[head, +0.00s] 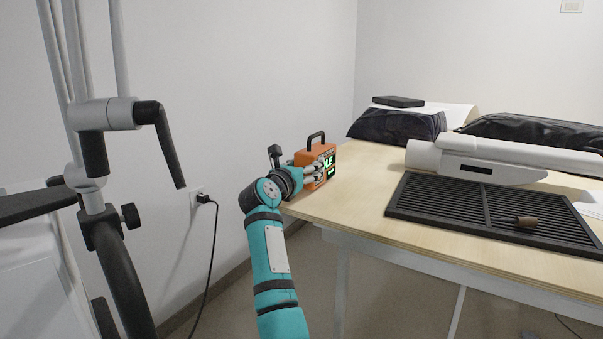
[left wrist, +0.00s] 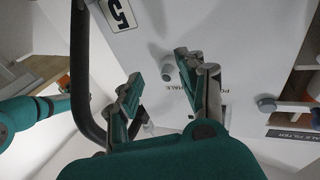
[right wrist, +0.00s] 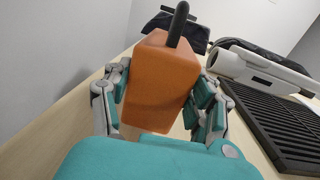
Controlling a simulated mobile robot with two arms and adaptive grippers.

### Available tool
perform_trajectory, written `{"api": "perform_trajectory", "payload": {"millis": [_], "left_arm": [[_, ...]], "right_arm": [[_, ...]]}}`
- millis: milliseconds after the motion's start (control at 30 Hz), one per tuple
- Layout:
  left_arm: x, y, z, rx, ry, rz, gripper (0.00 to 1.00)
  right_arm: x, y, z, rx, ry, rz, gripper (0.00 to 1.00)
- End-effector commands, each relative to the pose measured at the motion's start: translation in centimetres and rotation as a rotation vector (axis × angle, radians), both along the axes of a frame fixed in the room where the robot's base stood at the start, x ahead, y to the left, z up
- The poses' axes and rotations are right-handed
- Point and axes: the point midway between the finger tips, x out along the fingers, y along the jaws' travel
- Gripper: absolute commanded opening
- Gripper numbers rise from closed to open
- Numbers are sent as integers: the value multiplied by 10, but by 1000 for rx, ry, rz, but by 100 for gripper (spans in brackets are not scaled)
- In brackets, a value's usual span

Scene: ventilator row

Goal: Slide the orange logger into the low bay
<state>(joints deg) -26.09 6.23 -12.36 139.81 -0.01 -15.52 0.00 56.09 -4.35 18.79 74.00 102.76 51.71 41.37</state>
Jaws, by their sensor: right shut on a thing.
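The orange logger (head: 318,161), a box with a black top handle and a lit green display, is at the left end of the wooden table. My right gripper (head: 303,173) is at its near left side. In the right wrist view the logger (right wrist: 160,85) sits upright between the two fingers of the right gripper (right wrist: 160,110), which is shut on it. I cannot tell if its base touches the table. My left gripper (left wrist: 158,88) is open and empty, in front of a white panel (left wrist: 225,45) with a round grey knob and partly hidden lettering. The low bay is not identifiable.
The wooden table (head: 365,212) holds a black slatted tray (head: 450,205) with a small brown piece (head: 526,221), a white device (head: 480,158) and black bags (head: 395,125) behind. A grey pole stand (head: 105,130) is at left. A black cord (head: 213,245) hangs from the wall socket.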

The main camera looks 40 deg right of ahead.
Motion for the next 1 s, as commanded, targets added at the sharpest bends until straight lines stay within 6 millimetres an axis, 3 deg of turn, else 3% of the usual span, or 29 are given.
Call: {"api": "perform_trajectory", "payload": {"millis": [1000], "left_arm": [[-5,10,-51,71,275,21,40]], "right_arm": [[0,0,17,-3,-3,0,2]]}}
